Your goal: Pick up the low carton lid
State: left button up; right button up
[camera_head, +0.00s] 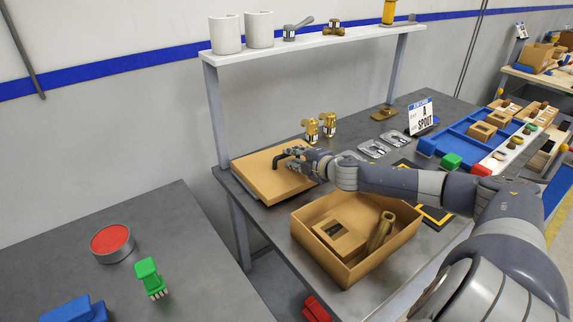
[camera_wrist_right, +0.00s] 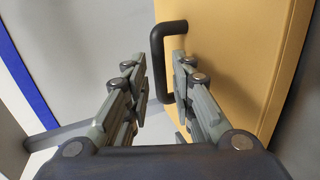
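The low carton lid (camera_head: 258,181) is a flat tan panel with a black bar handle (camera_head: 290,155). It lies at the left end of the workbench, by the shelf post. My right gripper (camera_head: 292,163) is over the lid at its handle. In the right wrist view the lid (camera_wrist_right: 235,45) fills the right side, and the black handle (camera_wrist_right: 156,60) lies between the fingertips of the right gripper (camera_wrist_right: 160,62). The fingers are apart, with a gap visible on the handle's left side; contact on the right is unclear. My left gripper is not in view.
An open tan carton (camera_head: 342,270) holding a block and a tube stands in front of my right arm. Brass valves (camera_head: 311,130) stand behind the lid. A shelf (camera_head: 330,43) spans above. A separate grey table (camera_head: 190,230) is at left, beyond a gap.

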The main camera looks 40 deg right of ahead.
aim_at(288, 156)
jog(key=p+x, duration=0.1)
jog(key=x, duration=0.1)
jog(key=shift+w+a, duration=0.15)
jog(key=shift+w, duration=0.3)
jog(key=shift+x, duration=0.8)
jog(key=shift+f, duration=0.15)
grip_shut()
